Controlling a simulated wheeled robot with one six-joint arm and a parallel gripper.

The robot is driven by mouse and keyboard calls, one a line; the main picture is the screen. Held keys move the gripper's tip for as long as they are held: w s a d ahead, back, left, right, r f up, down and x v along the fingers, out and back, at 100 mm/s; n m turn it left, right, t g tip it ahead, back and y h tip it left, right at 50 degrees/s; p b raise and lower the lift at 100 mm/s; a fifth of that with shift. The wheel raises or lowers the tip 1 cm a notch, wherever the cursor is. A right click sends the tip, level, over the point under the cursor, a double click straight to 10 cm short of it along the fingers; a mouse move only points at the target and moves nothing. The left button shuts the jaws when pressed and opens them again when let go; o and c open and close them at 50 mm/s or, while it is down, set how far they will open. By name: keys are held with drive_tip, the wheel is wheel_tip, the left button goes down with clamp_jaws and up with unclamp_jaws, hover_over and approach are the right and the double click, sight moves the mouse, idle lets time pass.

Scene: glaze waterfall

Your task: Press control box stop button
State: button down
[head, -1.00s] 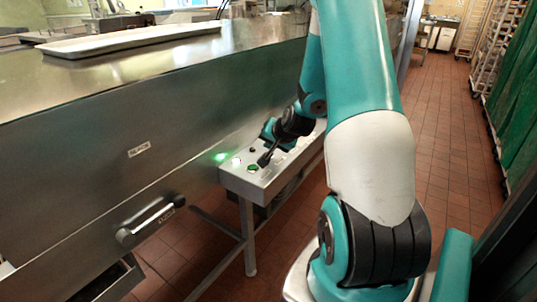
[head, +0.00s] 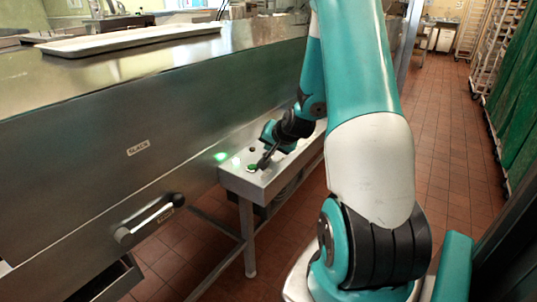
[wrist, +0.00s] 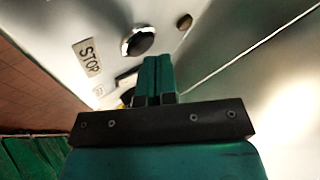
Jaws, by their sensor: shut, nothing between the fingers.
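The control box (head: 243,181) is a metal box on legs beside the big steel vat, with several buttons on its top. A green button (head: 252,168) sits near its front edge. In the wrist view, a STOP label (wrist: 88,57) lies beside a black button in a chrome ring (wrist: 138,42). My gripper (head: 264,162) is over the box top, close to the green button. Its green fingers (wrist: 153,80) are shut and empty, pointing toward the panel. They partly hide another dark button and a yellow part. I cannot tell whether the fingertips touch anything.
The steel vat (head: 110,130) fills the left, with a handle (head: 148,220) on its side and a long pale tray (head: 130,39) on top. A small dark knob (head: 252,149) is farther back on the box. Tiled floor (head: 430,150) is open at right.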

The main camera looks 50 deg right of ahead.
drive_tip(key=shift+f+b, duration=0.35)
drive_tip(key=shift+f, duration=0.1)
drive_tip(key=shift+r, duration=0.1)
idle(0.5)
drive_tip(key=shift+r+p, duration=0.7)
drive_tip(key=shift+r, duration=0.05)
wheel_tip(320, 180, up, 5)
drive_tip(key=p, duration=0.4)
drive_tip(key=shift+r, duration=0.1)
idle(0.6)
